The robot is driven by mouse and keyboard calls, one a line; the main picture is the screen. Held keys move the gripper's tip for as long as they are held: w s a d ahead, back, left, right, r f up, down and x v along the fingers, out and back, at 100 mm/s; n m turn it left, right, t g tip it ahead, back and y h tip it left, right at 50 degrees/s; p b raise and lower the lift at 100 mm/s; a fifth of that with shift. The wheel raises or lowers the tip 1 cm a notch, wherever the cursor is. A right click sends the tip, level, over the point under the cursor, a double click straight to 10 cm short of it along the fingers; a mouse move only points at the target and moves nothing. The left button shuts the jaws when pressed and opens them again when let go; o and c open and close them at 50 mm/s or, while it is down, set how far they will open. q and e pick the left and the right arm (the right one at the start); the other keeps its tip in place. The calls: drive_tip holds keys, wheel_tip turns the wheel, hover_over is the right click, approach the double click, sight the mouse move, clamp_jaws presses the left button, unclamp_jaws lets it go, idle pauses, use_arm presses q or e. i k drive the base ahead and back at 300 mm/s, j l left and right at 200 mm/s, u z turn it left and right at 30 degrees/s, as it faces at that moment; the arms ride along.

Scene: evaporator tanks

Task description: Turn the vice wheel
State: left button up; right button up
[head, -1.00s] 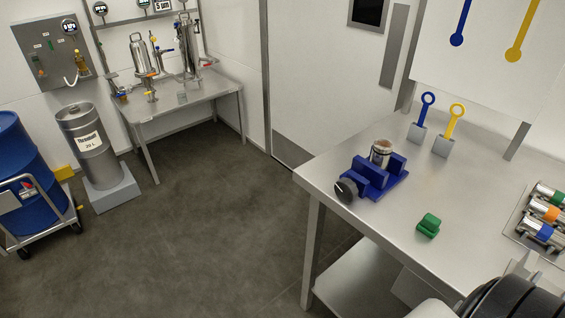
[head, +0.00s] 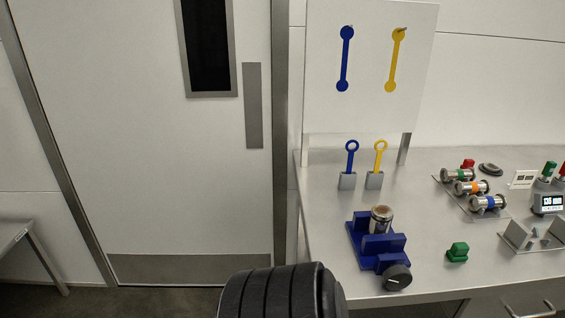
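The blue vice (head: 374,242) stands on the steel table, right of centre in the head view. Its dark round wheel (head: 397,277) is on the vice's near right end, close to the table's front edge. A metal cylinder with a brownish top (head: 381,219) stands upright at the vice; I cannot tell whether the jaws clamp it. A black ribbed part of my arm shows at the bottom centre, left of the wheel and apart from it. Neither gripper's fingers are in view.
Blue (head: 351,159) and yellow (head: 378,160) ring-ended tools stand in grey blocks behind the vice. A green block (head: 457,252) lies to its right. A rack of metal cylinders (head: 470,188) is farther right. A closed door (head: 150,130) fills the left.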

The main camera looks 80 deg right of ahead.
sight(396, 277)
drive_tip(key=i+z, duration=0.25)
drive_tip(key=z, duration=0.2)
drive_tip(key=i+z, duration=0.25)
drive_tip(key=z, duration=0.15)
drive_tip(key=i+z, duration=0.25)
drive_tip(key=z, duration=0.2)
drive_tip(key=i+j+z, duration=0.25)
drive_tip(key=z, duration=0.15)
drive_tip(key=i+z, duration=0.1)
drive_tip(key=z, duration=0.35)
drive_tip(key=i+z, duration=0.1)
drive_tip(key=z, duration=0.35)
drive_tip(key=i+z, duration=0.1)
drive_tip(key=z, duration=0.35)
drive_tip(key=i+j+z, duration=0.1)
drive_tip(key=z, duration=0.4)
drive_tip(key=i+j+z, duration=0.1)
drive_tip(key=z, duration=0.35)
